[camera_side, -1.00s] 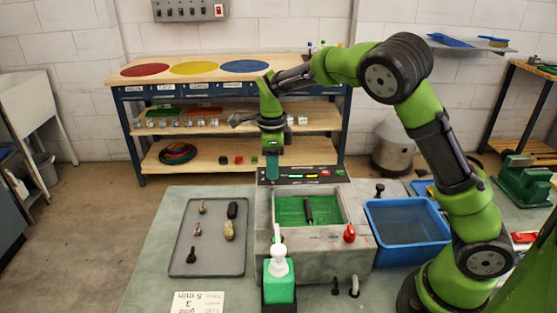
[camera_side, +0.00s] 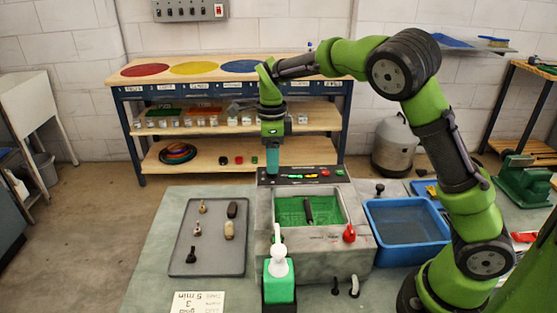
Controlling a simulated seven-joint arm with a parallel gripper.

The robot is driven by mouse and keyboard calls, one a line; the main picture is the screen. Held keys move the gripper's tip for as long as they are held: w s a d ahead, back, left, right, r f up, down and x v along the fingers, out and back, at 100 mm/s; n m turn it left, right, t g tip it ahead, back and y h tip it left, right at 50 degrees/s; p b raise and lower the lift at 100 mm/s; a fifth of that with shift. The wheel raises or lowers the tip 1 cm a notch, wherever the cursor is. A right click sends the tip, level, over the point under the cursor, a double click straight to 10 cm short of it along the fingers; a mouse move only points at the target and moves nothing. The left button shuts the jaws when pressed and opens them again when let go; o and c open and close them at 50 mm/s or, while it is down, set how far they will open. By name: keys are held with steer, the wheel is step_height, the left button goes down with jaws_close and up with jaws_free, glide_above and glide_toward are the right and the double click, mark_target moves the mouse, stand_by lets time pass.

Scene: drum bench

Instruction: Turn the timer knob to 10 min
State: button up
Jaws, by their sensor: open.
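My gripper (camera_side: 272,170) points straight down over the left end of the dark control panel (camera_side: 300,179) at the back of the grey concrete basin. It is open, but its fingers look small from here, and I cannot tell whether they surround or touch anything. The panel carries small green, yellow and red parts to the right of my gripper. No timer dial or scale can be made out; the panel's left end is partly hidden behind my gripper. A red knob (camera_side: 349,233) sits on the basin's front right corner, well apart from my gripper.
The basin holds a green mesh bed (camera_side: 290,212) with a dark bar (camera_side: 308,209). A grey tray (camera_side: 182,255) with several small items lies left, a blue tub (camera_side: 405,240) right.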

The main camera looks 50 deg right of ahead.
step_height(320, 180, up, 14)
stand_by(0.3)
steer(key=shift+r, duration=0.1)
steer(key=s+a+f+n+t, duration=0.1)
steer(key=s+n+t, duration=0.1)
steer(key=s+n, duration=0.5)
steer(key=s+a+f+n+t+y, duration=0.1)
steer(key=s+f+n+t, duration=0.1)
steer(key=s+n, duration=0.6)
steer(key=s+a+f+n+t+y, duration=0.1)
steer(key=s+a+n+t, duration=0.1)
steer(key=s+n, duration=0.5)
steer(key=shift+s+f+n+t, duration=0.35)
steer(key=shift+f+n+t, duration=0.05)
steer(key=shift+t, duration=0.2)
steer(key=shift+c, duration=0.4)
